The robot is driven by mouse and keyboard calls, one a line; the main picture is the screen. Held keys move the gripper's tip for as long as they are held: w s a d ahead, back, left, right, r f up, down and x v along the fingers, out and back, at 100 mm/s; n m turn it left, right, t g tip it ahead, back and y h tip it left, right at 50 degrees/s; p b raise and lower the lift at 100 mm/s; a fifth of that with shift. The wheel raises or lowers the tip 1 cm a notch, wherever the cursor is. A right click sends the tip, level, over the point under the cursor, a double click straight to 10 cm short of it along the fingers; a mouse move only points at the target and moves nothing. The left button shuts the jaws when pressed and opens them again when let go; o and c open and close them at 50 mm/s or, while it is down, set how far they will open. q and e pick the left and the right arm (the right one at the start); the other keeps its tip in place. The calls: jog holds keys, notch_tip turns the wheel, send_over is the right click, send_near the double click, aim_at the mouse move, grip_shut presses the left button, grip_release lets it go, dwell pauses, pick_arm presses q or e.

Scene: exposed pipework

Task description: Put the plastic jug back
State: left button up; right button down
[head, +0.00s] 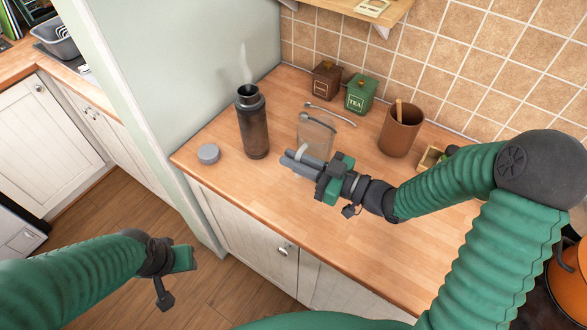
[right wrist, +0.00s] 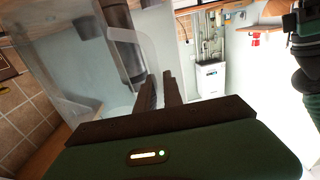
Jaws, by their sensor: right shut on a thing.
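The clear plastic jug (head: 316,132) is at the middle of the wooden counter, between the dark flask and the brown pot. It also shows in the right wrist view as a see-through body (right wrist: 70,65). My right gripper (head: 290,160) is at the jug's near side, shut on its pale handle; its fingers (right wrist: 160,92) meet the handle in the right wrist view. I cannot tell whether the jug's base touches the counter. My left gripper (head: 182,260) is low at the left, over the floor, away from the jug; its fingers do not show clearly.
A steaming dark flask (head: 253,125) stands left of the jug, with a round grey lid (head: 208,154) beside it. Brown (head: 326,80) and green (head: 360,93) canisters stand behind; a brown pot (head: 401,130) is to the right. The counter front (head: 330,235) is clear.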

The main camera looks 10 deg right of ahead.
jog(key=shift+w+d+f, duration=0.1)
jog(key=shift+w+f, duration=0.25)
jog(key=shift+f, duration=0.25)
jog(key=shift+w+d+f, duration=0.1)
jog(key=shift+w+f, duration=0.2)
jog(key=shift+f, duration=0.35)
jog(key=shift+w+d+f, duration=0.1)
jog(key=shift+w+f, duration=0.25)
jog(key=shift+f, duration=0.25)
jog(key=shift+f+b, duration=0.1)
jog(key=shift+b, duration=0.25)
jog(key=c, duration=1.5)
grip_release()
jog(key=v, duration=1.2)
jog(key=shift+s, duration=0.1)
